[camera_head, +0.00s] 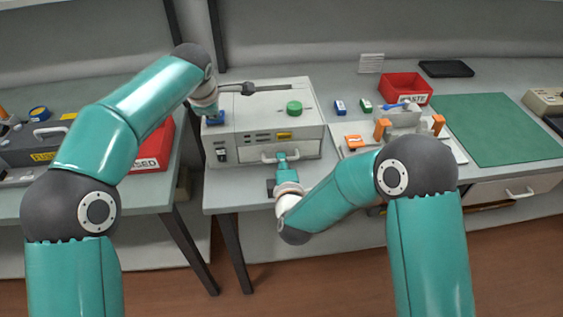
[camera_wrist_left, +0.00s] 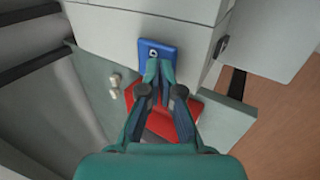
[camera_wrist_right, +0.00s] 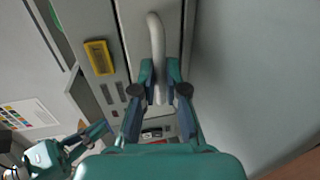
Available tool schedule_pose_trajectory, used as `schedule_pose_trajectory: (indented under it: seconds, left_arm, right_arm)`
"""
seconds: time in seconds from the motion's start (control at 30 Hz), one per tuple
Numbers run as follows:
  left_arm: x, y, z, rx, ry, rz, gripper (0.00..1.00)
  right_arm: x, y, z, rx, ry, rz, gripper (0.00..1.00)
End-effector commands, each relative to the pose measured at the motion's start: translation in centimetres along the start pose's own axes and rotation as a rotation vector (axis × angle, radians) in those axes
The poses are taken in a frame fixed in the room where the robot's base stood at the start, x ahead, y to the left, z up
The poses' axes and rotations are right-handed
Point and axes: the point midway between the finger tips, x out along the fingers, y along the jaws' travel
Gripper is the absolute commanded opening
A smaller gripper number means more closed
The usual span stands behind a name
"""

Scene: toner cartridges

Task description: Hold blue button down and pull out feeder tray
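The light grey machine (camera_head: 265,118) stands on the bench. Its blue button (camera_head: 215,120) is at the left end and shows as a blue block in the left wrist view (camera_wrist_left: 157,48). My left gripper (camera_wrist_left: 160,68) has its fingers together, with the tips against or just in front of the button's lower part; exact contact cannot be told. The feeder tray front (camera_head: 305,150) carries a pale bar handle (camera_wrist_right: 156,38). My right gripper (camera_wrist_right: 158,76) has one finger on each side of this handle and appears closed on it. The tray front looks flush with the machine.
A green knob (camera_head: 294,108) is on the machine top. A red waste bin (camera_head: 405,87), small blue and green boxes and a green mat (camera_head: 500,128) lie to the right. A red bin (camera_head: 155,150) stands on the left bench. A floor gap separates the benches.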

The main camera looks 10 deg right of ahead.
Motion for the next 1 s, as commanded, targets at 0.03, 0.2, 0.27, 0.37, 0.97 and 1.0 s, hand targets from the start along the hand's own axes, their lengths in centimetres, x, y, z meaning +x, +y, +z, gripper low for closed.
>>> schedule_pose_trajectory:
  seconds: [0.03, 0.2, 0.27, 0.37, 0.97, 1.0]
  left_arm:
    - [0.5, -0.5, 0.0, 0.002, 0.003, -0.014, 0.0]
    - [0.5, -0.5, 0.0, 0.002, 0.003, -0.014, 0.0]
    - [0.5, -0.5, 0.0, 0.002, 0.003, -0.014, 0.0]
    - [0.5, -0.5, 0.0, 0.002, 0.003, -0.014, 0.0]
    - [0.5, -0.5, 0.0, 0.002, 0.003, -0.014, 0.0]
    - [0.5, -0.5, 0.0, 0.002, 0.003, -0.014, 0.0]
  right_arm:
    - [0.0, -0.1, 0.0, 0.0, 0.0, -0.001, 0.0]
    - [0.0, -0.1, 0.0, 0.0, 0.0, -0.001, 0.0]
    - [0.0, -0.1, 0.0, 0.0, 0.0, -0.001, 0.0]
    - [-0.5, -0.2, -0.1, -0.001, 0.001, -0.002, 0.0]
    - [-3.4, -0.9, 0.0, -0.002, -0.001, -0.002, 0.25]
    - [-3.4, -0.9, 0.0, -0.002, -0.001, -0.002, 0.31]
